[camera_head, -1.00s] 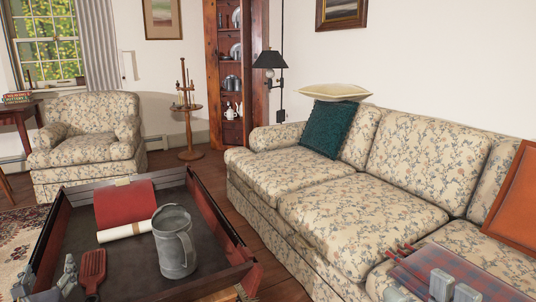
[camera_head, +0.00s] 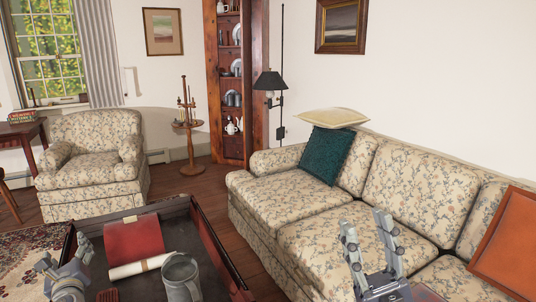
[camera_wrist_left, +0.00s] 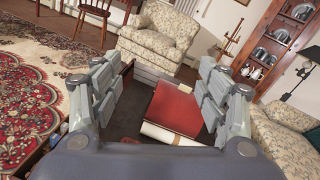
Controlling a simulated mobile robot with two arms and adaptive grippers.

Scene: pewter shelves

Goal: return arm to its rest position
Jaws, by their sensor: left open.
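My left gripper (camera_head: 64,258) is at the lower left in the head view, over the near left edge of the dark tray table. It is open and empty; in the left wrist view its two fingers (camera_wrist_left: 154,68) stand wide apart. My right gripper (camera_head: 366,222) points upward at the lower right, in front of the sofa. Its two fingers are apart with nothing between them.
The dark tray table (camera_head: 214,247) holds a red folder (camera_head: 133,240), a rolled paper (camera_head: 140,267) and a pewter mug (camera_head: 181,278). A floral sofa (camera_head: 318,227) fills the right side. An armchair (camera_head: 93,160) stands behind. Floor shows between table and sofa.

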